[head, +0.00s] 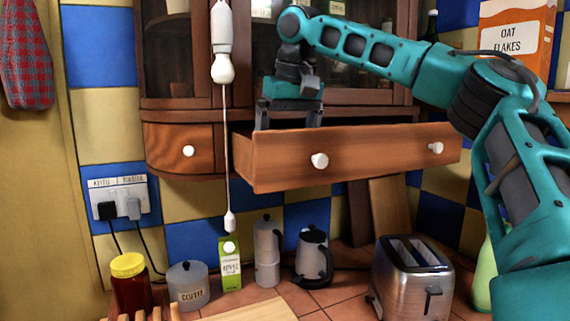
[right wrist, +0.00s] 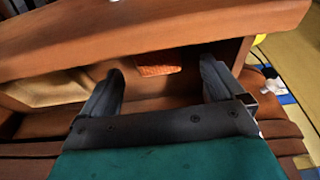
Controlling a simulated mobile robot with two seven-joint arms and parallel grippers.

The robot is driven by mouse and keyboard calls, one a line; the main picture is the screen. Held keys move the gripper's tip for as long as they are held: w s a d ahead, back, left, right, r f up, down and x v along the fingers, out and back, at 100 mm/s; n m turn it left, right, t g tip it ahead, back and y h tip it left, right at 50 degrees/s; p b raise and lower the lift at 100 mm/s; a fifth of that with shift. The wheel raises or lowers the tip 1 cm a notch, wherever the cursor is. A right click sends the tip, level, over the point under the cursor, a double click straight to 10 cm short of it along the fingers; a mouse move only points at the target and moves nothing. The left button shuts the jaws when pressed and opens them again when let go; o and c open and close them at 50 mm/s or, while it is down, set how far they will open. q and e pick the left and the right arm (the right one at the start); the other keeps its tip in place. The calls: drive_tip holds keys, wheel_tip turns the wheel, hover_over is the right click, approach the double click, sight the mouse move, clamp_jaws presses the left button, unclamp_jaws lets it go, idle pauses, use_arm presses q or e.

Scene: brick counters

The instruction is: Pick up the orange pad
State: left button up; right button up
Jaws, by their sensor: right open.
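The orange pad (right wrist: 158,70) shows in the right wrist view, a small textured orange piece inside the open wooden drawer (head: 370,152). The drawer's front hides it in the head view. My right gripper (head: 289,118) hangs over the left part of the open drawer, fingers pointing down. In the right wrist view the right gripper's fingers (right wrist: 161,73) are spread apart, with the pad showing between them and nothing held. I cannot tell how far the pad lies below the fingertips. My left gripper is in neither view.
The glass-fronted cabinet (head: 180,60) stands directly behind the drawer. A closed small drawer (head: 170,150) is at its left. A white pull cord (head: 226,150) hangs beside the open drawer. A toaster (head: 410,280), kettle (head: 312,258) and carton (head: 230,268) stand on the counter below.

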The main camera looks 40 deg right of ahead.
drive_tip(key=x, duration=0.3)
drive_tip(key=shift+w+d+f, duration=0.15)
drive_tip(key=shift+d+f, duration=0.1)
drive_tip(key=shift+f, duration=0.05)
drive_tip(key=c, duration=1.1)
wheel_tip(320, 180, up, 9)
drive_tip(key=shift+f, duration=0.2)
drive_tip(key=shift+r, duration=0.75)
